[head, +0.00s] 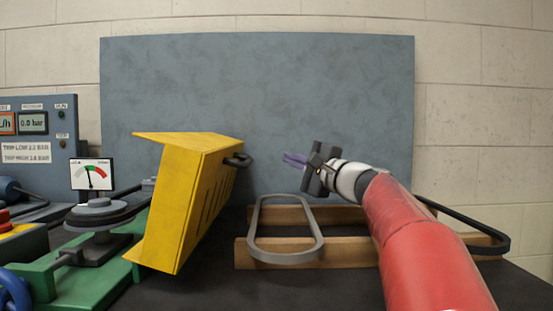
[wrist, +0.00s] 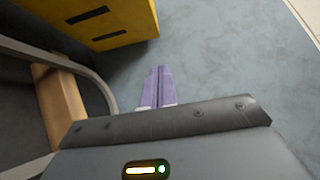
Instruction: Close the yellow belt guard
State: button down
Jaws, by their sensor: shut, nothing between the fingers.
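The yellow belt guard (head: 182,210) stands swung open and tilted at centre left in the head view, with a dark handle (head: 238,160) on its upper right edge. Its slotted yellow face also shows at the top left of the wrist view (wrist: 112,18). Left of it, a grey pulley (head: 97,212) on a green base is uncovered. My gripper (head: 294,160) is to the right of the guard's handle, apart from it, pointing left. Its purple fingers are together and empty, and they also show in the wrist view (wrist: 157,85).
A grey belt loop (head: 285,258) leans on wooden blocks (head: 345,252) below my gripper. Another dark belt (head: 480,228) lies at the right. A gauge (head: 92,174) and control panel (head: 38,130) stand at left. A grey-blue board (head: 300,90) rises behind.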

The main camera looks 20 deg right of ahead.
jog(key=p, duration=0.2)
send_near(243, 143)
jog(key=w+d, duration=0.1)
jog(key=w, duration=0.3)
jog(key=shift+w+a+r, duration=0.15)
jog(key=shift+a+r, duration=0.05)
jog(key=shift+a, duration=0.4)
jog(key=shift+w+a+r, duration=0.15)
jog(key=shift+a+r, duration=0.05)
jog(key=shift+a, duration=0.35)
jog(key=shift+w+a+r, duration=0.15)
jog(key=shift+a+r, duration=0.05)
jog(key=shift+a, duration=0.4)
